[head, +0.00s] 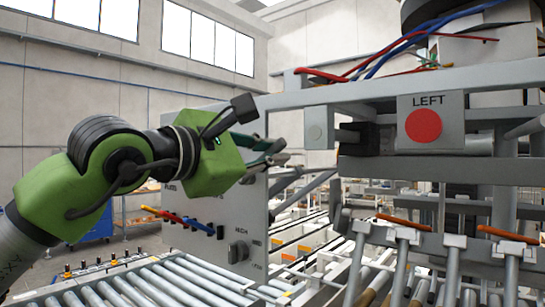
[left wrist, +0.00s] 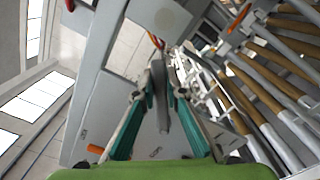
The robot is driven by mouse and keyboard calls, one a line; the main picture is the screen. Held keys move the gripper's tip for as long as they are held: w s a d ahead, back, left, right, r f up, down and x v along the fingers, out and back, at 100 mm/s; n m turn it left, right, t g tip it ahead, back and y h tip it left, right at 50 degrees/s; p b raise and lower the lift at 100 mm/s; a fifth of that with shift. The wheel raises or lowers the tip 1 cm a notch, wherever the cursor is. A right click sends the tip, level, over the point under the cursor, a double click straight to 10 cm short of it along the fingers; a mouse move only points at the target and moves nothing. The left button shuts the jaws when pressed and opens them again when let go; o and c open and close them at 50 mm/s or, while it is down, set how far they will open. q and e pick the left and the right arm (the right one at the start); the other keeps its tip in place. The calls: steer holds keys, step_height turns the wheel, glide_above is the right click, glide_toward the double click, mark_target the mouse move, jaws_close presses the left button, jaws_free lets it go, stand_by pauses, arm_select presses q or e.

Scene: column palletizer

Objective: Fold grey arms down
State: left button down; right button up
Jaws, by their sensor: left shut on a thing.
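My left gripper (head: 277,152) reaches in from the left, beside the upper edge of a grey control panel (head: 215,205). In the left wrist view its teal-padded fingers (left wrist: 160,92) are closed around a narrow grey arm (left wrist: 162,112). In the head view the held part is mostly hidden behind the fingers and the green gripper body. Several other grey arms (head: 401,262) hang below the machine frame on the right, with orange bars (head: 404,221) near their tops. My right gripper is out of view.
A grey box marked LEFT with a red disc (head: 423,126) sits on the machine frame (head: 420,85). Coloured levers (head: 185,221) and a knob (head: 238,251) stick out of the panel. A roller conveyor (head: 150,285) runs below. Cables (head: 400,45) cross above.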

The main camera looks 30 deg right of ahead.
arm_select(q)
steer(key=c, duration=2)
jaws_free()
steer(key=shift+c, duration=0.2)
steer(key=v, duration=1.2)
steer(key=shift+f, duration=0.1)
